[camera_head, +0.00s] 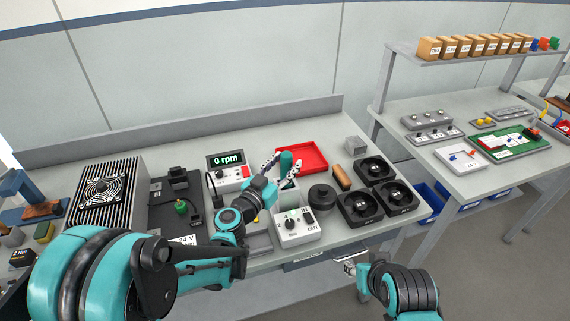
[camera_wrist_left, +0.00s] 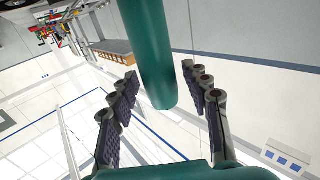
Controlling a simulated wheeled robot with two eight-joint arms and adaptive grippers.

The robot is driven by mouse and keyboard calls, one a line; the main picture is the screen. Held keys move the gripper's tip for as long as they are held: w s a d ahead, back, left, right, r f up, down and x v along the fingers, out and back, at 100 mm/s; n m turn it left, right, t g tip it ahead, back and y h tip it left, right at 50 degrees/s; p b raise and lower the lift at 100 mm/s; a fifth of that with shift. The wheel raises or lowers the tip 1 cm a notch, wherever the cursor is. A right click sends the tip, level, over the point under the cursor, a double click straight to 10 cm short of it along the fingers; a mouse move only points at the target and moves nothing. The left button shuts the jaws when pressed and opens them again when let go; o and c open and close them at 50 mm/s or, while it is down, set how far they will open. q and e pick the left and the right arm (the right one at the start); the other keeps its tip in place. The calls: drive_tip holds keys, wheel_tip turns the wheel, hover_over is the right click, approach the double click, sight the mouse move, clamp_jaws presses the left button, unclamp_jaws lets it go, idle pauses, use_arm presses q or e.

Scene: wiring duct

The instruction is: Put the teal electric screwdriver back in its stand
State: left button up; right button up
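The teal electric screwdriver (camera_head: 287,160) is upright over the bench, between the fingers of my left gripper (camera_head: 281,168). In the left wrist view its thick teal body (camera_wrist_left: 155,55) comes down between the two dark, padded fingers of the left gripper (camera_wrist_left: 164,100). A gap shows on both sides of it, so the fingers are apart and around it. Its lower part is hidden in the head view. I cannot pick out its stand with certainty. Part of my right arm (camera_head: 402,290) shows at the bottom; its gripper's state is unclear.
A red tray (camera_head: 303,157) lies just behind the gripper. A white control box (camera_head: 296,228), a black round part (camera_head: 322,197), a brown cylinder (camera_head: 342,177) and black fans (camera_head: 360,206) crowd the right side. An rpm meter (camera_head: 228,172) stands left.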

use_arm(q)
drive_tip(key=v, duration=1.2)
idle(0.8)
drive_tip(key=s+f+n+g+y, duration=0.1)
drive_tip(key=s+f+g+y, duration=0.1)
drive_tip(key=s+f+g, duration=0.4)
drive_tip(key=s+a+f+n+g+y, duration=0.1)
drive_tip(key=s+a+n+y, duration=0.4)
drive_tip(key=s+a, duration=0.6)
drive_tip(key=shift+s+f+g+y, duration=0.15)
drive_tip(key=shift+f+g+y, duration=0.1)
drive_tip(key=shift+g+y, duration=0.65)
